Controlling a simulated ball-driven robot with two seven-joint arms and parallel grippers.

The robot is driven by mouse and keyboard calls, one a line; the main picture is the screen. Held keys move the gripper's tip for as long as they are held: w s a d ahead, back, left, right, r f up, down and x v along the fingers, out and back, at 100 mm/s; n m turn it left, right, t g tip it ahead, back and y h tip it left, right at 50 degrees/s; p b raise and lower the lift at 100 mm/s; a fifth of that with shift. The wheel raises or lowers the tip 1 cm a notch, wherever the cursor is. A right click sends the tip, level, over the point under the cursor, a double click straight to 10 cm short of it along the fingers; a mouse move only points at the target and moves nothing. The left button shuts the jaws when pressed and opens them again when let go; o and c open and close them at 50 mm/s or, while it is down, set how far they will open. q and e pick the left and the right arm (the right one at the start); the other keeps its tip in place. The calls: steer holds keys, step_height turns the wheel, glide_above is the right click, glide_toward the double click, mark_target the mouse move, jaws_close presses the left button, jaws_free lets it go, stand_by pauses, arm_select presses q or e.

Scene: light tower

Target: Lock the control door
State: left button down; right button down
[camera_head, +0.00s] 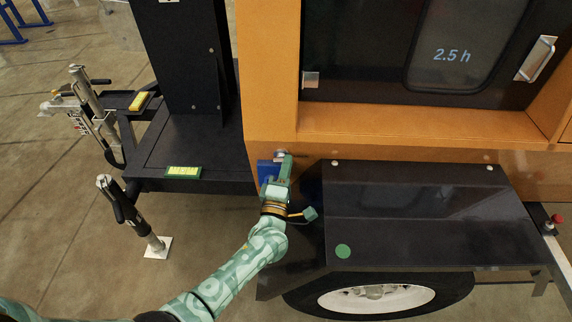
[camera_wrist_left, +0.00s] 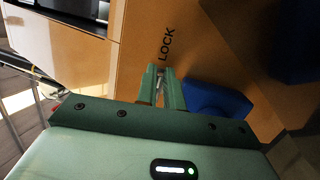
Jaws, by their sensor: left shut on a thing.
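The control door (camera_head: 390,60), dark with a window reading "2.5 h", sits in the orange housing and looks shut. Its silver handle (camera_head: 536,58) is at the right. Below the door's left side, my left gripper (camera_head: 282,160) is at the orange wall by a small metal lock piece (camera_head: 280,154). In the left wrist view, the green fingers (camera_wrist_left: 161,84) are close together beside the black word LOCK (camera_wrist_left: 166,44). They are shut on the small metal lock piece (camera_wrist_left: 160,73), mostly hidden between them. My right gripper is in neither view.
A blue part (camera_head: 265,172) is close beside my left gripper; it also shows in the left wrist view (camera_wrist_left: 217,100). A black fender (camera_head: 430,210) over a wheel (camera_head: 380,298) lies to the right. A dark platform and mast stand left.

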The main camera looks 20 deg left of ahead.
arm_select(q)
steer(key=shift+s+a+f+m+g, duration=0.1)
steer(key=shift+a+f+m+g, duration=0.05)
steer(key=shift+f+m+g, duration=0.2)
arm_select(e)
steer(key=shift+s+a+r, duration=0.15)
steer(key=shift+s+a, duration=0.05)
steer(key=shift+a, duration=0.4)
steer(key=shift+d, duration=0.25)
arm_select(q)
steer(key=c, duration=1.5)
jaws_free()
steer(key=shift+a+r, duration=0.1)
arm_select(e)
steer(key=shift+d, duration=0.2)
arm_select(q)
steer(key=shift+r, duration=0.1)
